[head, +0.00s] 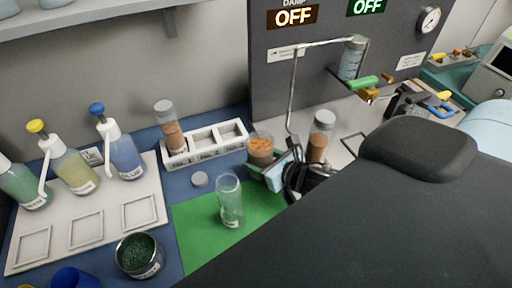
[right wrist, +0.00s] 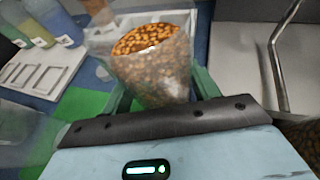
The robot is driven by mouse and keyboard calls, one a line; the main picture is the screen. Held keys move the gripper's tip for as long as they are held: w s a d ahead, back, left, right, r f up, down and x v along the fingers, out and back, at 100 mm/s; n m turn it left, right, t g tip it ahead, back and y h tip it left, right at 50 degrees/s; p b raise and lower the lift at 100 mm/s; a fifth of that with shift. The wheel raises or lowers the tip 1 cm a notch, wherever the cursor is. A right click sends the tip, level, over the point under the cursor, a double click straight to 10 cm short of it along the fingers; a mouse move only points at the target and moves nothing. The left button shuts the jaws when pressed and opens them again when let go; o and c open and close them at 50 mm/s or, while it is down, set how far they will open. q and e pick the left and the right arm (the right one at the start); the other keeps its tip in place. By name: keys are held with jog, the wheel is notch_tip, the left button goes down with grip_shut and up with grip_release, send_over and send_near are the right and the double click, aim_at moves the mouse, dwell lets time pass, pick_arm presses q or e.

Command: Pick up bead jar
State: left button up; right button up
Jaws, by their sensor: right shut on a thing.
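The bead jar (head: 261,150) is a clear jar filled with orange-brown beads. My right gripper (head: 268,168) is shut on it at the right end of the white rack. In the right wrist view the jar (right wrist: 155,62) stands between the two green fingers (right wrist: 158,92), tilted in the picture, its beads showing at the open top. Whether its base touches anything is hidden. My left gripper is not in the head view.
A clear empty glass (head: 230,203) stands on the green mat (head: 190,237). A white rack (head: 205,145) holds a brown-filled vial (head: 168,128). Another brown-filled vial (head: 319,140) stands right of my gripper. A dark green bead jar (head: 140,256) and pump bottles (head: 122,150) are at left.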

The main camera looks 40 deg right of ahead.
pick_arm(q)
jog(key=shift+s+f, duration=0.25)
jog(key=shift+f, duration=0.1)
pick_arm(e)
jog(key=s+r, duration=0.1)
jog(key=s, duration=0.9)
jog(key=shift+s, duration=0.3)
jog(key=shift+s, duration=0.2)
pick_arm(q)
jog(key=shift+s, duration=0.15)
pick_arm(e)
jog(key=shift+s, duration=0.1)
